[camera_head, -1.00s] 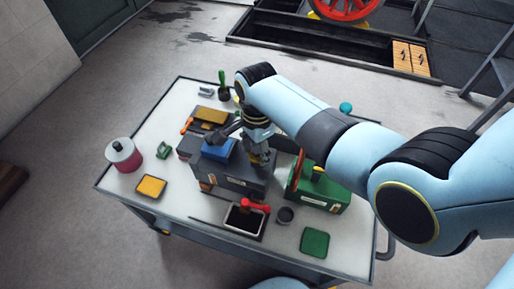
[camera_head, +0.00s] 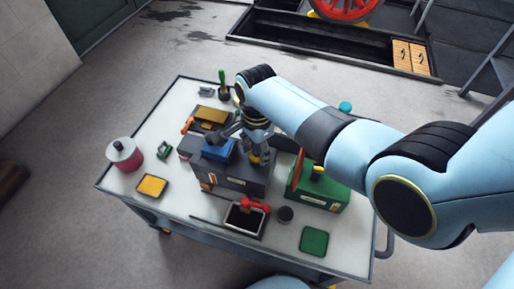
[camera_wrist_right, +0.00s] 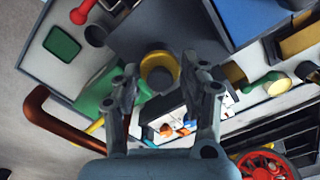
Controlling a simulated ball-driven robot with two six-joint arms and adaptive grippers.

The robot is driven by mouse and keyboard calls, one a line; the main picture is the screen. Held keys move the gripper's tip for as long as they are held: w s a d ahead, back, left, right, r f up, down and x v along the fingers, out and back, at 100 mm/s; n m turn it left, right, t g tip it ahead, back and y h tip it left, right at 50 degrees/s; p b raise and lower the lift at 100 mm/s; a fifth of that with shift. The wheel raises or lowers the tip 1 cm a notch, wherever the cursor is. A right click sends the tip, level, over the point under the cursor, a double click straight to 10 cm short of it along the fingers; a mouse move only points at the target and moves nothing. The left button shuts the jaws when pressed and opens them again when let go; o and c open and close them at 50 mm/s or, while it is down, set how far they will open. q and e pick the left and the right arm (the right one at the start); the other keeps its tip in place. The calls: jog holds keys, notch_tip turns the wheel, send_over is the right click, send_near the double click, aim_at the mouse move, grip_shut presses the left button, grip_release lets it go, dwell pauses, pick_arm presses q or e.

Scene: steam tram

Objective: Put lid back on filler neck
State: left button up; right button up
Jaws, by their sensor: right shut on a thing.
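My right arm comes in from the right in the head view, and its gripper (camera_head: 258,158) points down at the rear right part of a dark grey box (camera_head: 230,185) on the cart. In the right wrist view the two fingers (camera_wrist_right: 165,82) stand either side of a round yellow piece with a grey centre (camera_wrist_right: 158,72), which appears to be the lid. The gripper is shut on it. The piece is over or against the dark grey box; I cannot tell whether it touches. The filler neck cannot be made out separately. My left gripper is not in view.

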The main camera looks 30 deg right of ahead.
jog(key=o, duration=1.6)
jog(key=shift+c, duration=0.2)
jog(key=shift+r, duration=0.1)
notch_tip(320, 180, up, 7)
jog(key=p, duration=0.7)
jog(key=shift+p, duration=0.4)
jog(key=shift+c, duration=0.6)
grip_shut()
